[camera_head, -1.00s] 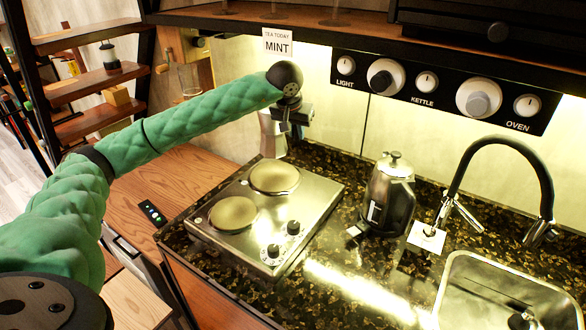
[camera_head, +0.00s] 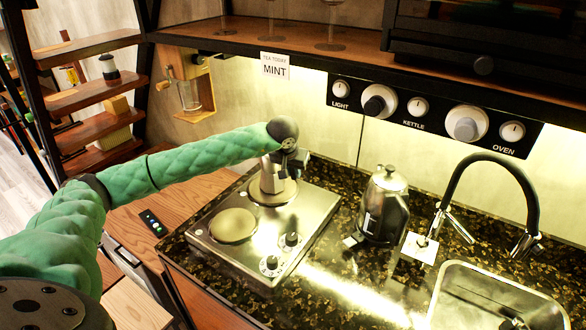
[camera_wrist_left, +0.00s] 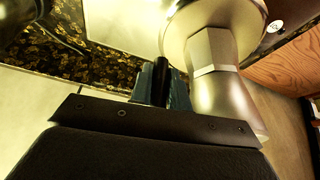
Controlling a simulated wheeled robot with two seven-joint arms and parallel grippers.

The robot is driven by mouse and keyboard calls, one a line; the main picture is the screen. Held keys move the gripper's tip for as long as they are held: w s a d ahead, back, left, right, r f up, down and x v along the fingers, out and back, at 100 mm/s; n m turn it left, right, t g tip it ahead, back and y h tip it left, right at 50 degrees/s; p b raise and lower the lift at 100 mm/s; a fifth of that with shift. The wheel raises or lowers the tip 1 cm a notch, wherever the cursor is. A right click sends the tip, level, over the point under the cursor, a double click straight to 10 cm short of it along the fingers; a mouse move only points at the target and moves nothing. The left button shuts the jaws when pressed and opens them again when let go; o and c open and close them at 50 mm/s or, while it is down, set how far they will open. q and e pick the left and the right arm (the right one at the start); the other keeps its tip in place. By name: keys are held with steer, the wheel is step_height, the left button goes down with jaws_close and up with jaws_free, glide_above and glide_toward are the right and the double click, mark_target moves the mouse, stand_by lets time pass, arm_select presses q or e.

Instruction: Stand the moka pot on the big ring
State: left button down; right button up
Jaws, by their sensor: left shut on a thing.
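The moka pot (camera_head: 267,181) is silver and faceted, and stands about upright over the big ring (camera_head: 287,196), the rear one of the hob's two rings. My left gripper (camera_head: 285,160) is shut on the pot at its upper part, with the arm reaching in from the left. In the left wrist view the pot (camera_wrist_left: 215,75) is close beside the fingers (camera_wrist_left: 163,85), its faceted base against the pale disc of the big ring (camera_wrist_left: 248,14). I cannot tell whether the base touches the ring. The wrist hides part of the pot. My right gripper is not in view.
The steel hob (camera_head: 300,222) has a smaller ring (camera_head: 233,225) in front and two knobs. A kettle (camera_head: 384,208) stands to its right, before the tap (camera_head: 520,190) and sink (camera_head: 490,300). A shelf (camera_head: 300,36) overhangs the back. A phone-like device (camera_head: 153,223) lies left.

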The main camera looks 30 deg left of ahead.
arm_select(q)
steer(key=shift+f, duration=0.1)
stand_by(0.3)
steer(key=c, duration=1.3)
jaws_free()
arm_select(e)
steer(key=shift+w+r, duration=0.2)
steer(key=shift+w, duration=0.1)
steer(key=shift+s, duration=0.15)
arm_select(q)
steer(key=shift+s+r, duration=0.1)
steer(key=shift+r, duration=0.1)
steer(key=b+v, duration=0.4)
steer(key=v, duration=0.7)
steer(key=shift+s+r, duration=0.1)
steer(key=shift+r, duration=0.25)
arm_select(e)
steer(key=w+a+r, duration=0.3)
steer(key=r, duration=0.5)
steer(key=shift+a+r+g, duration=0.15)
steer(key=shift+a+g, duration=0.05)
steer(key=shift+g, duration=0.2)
